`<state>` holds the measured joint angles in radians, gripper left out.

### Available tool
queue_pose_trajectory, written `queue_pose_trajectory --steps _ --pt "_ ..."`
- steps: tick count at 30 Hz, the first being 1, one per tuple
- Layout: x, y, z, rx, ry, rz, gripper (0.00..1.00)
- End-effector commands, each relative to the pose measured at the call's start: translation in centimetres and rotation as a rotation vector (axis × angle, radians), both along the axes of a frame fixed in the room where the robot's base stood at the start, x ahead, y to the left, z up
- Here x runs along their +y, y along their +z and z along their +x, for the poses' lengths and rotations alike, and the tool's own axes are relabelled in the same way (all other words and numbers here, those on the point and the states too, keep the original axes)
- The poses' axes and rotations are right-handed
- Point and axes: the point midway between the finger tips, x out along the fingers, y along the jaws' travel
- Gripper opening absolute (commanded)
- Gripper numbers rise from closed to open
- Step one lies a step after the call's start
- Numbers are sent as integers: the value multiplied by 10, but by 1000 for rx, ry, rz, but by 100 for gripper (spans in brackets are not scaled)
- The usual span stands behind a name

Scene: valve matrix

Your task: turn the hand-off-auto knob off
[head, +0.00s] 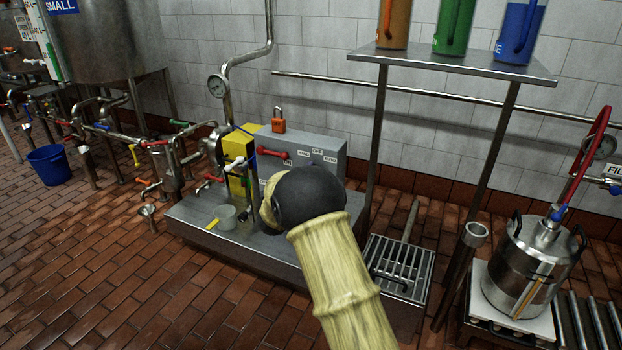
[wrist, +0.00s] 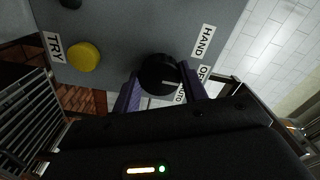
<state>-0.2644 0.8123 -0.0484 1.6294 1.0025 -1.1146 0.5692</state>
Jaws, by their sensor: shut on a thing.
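The hand-off-auto knob (wrist: 157,72) is a round black knob with a white pointer line, on a grey panel (wrist: 125,18). My gripper (wrist: 158,88) has its two purple fingers on either side of the knob and is shut on it. The pointer faces right in the wrist view, near the OFF label (wrist: 204,73) and the partly hidden AUTO label (wrist: 181,93); which one it meets exactly I cannot tell. The HAND label (wrist: 206,41) is above them.
A yellow button (wrist: 84,56) beside a TRY label (wrist: 53,46) is on the same panel. In the head view a red handle (head: 272,153) and an orange padlock (head: 278,122) are at the box. A steel shelf (head: 455,66) stands to the right.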

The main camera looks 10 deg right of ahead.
Motion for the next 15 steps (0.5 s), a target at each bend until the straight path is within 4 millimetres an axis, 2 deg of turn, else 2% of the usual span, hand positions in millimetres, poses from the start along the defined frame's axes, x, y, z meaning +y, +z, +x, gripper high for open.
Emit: queue_pose_trajectory --steps 10,11,13,15 --pt "-1 -3 -1 6 -3 3 20" --pt "-1 -3 -1 6 -3 3 48" --pt "-1 -3 -1 5 -3 2 62" --pt "-1 -3 -1 4 -2 3 64"
